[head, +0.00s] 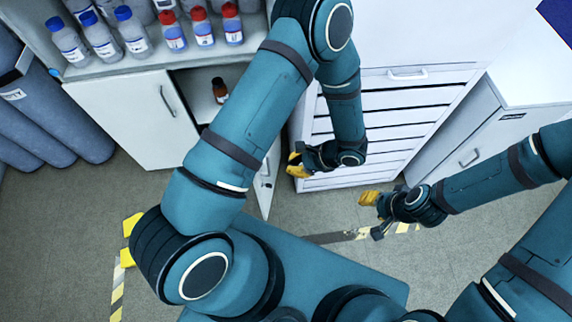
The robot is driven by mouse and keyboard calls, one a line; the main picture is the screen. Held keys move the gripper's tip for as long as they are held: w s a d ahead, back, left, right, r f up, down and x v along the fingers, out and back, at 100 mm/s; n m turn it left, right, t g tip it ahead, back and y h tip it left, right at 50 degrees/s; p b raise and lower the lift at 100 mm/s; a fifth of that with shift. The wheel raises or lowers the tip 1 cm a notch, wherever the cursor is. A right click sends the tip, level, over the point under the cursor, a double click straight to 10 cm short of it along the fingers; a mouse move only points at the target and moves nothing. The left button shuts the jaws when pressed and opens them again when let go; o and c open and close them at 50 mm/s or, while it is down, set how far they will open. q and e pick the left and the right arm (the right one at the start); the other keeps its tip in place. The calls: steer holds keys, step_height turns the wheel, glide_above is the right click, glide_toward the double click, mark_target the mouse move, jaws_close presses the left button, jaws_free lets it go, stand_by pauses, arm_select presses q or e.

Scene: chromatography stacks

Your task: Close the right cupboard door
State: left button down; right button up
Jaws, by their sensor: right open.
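The right cupboard door (268,182) stands open, swung out from the white cupboard. Only its lower, outer part with a handle shows. My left arm hides the rest. The left cupboard door (128,118) is shut. My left gripper (294,166), with yellow fingertips, is to the right of the open door, in front of the drawer unit. A small gap shows between it and the door. I cannot tell whether its jaws are open. My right gripper (369,199) is open and empty, further right above the floor, away from the door.
Bottles with blue caps (103,37) and red caps (203,28) stand on the shelf above the cupboard. A brown bottle (219,91) stands inside the opening. A white drawer unit (392,101) is close on the right. Grey cylinders (40,118) stand at left.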

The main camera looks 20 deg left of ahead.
arm_select(q)
steer(key=a+r+x, duration=0.2)
steer(key=x, duration=0.9)
steer(key=shift+s+a+f, duration=0.2)
steer(key=shift+s+f, duration=0.05)
steer(key=shift+s, duration=0.15)
steer(key=shift+a, duration=0.1)
